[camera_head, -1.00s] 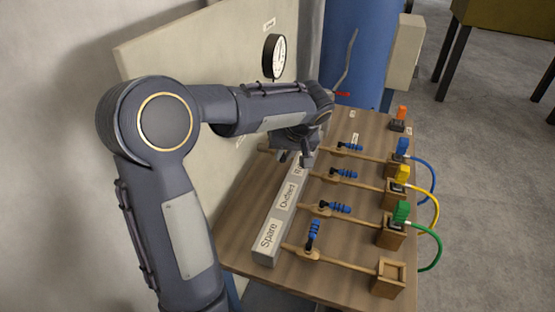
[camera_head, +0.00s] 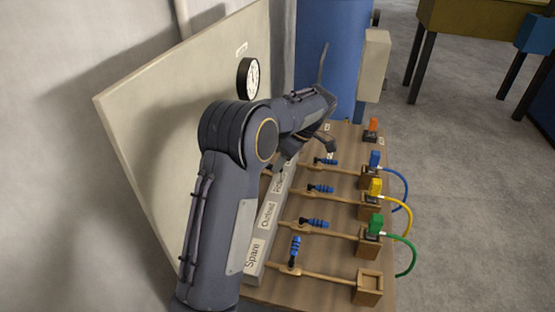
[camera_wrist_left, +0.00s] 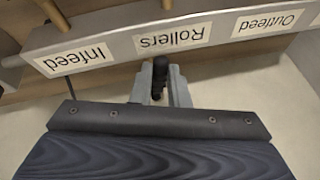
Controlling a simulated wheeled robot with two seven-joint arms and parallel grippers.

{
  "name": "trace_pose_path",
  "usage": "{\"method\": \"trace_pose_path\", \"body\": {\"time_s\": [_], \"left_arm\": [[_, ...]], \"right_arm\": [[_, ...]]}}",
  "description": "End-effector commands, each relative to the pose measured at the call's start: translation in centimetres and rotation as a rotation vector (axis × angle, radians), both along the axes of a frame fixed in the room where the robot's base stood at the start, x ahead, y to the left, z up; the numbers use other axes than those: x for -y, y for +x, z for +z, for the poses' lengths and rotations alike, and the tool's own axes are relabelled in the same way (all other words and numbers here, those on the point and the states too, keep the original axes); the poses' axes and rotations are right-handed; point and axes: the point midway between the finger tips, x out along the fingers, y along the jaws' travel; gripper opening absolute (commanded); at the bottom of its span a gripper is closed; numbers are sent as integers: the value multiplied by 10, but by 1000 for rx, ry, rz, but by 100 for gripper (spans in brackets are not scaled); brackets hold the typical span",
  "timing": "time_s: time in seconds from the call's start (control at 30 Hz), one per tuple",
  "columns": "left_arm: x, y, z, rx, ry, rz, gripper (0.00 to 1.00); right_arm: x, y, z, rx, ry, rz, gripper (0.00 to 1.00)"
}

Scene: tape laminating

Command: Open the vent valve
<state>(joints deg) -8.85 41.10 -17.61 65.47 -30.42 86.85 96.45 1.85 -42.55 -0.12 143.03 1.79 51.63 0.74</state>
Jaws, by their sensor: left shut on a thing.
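My left gripper (camera_head: 284,156) reaches over the grey manifold bar (camera_head: 258,256) toward its far side, partly hidden by my own arm. In the left wrist view its pale fingers (camera_wrist_left: 160,82) are shut on a black handle (camera_wrist_left: 160,70) just beside the bar's Rollers label (camera_wrist_left: 172,38). I cannot tell whether this handle is the vent valve's, since no vent label is readable. Several blue valve handles (camera_head: 319,188) sit on the wooden pipes. The Spare one (camera_head: 295,250) stands across its pipe; the others lie roughly along theirs. My right gripper is not in view.
A round gauge (camera_head: 249,78) is on the pale back panel (camera_head: 150,120). Blue, yellow and green (camera_head: 376,224) connectors with hoses stand at the board's right edge, with an orange one (camera_head: 373,124) behind. A blue cylinder (camera_head: 340,60) stands at the back.

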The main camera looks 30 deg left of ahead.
Motion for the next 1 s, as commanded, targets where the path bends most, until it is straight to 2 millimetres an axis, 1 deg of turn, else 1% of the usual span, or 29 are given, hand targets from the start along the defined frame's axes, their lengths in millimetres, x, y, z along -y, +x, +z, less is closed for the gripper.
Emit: {"method": "trace_pose_path", "body": {"time_s": [0.03,0.3,0.53,0.93,0.97,1.0], "left_arm": [[0,3,4,1,1,29,0],[-3,12,3,4,1,155,0],[-4,15,1,5,-1,196,0],[-5,15,1,7,-1,203,0],[-5,15,1,7,-1,203,16],[-5,15,1,7,-1,203,21]], "right_arm": [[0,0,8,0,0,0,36],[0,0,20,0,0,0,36],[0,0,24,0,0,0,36],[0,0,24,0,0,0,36],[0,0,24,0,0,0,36],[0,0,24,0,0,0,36]]}}
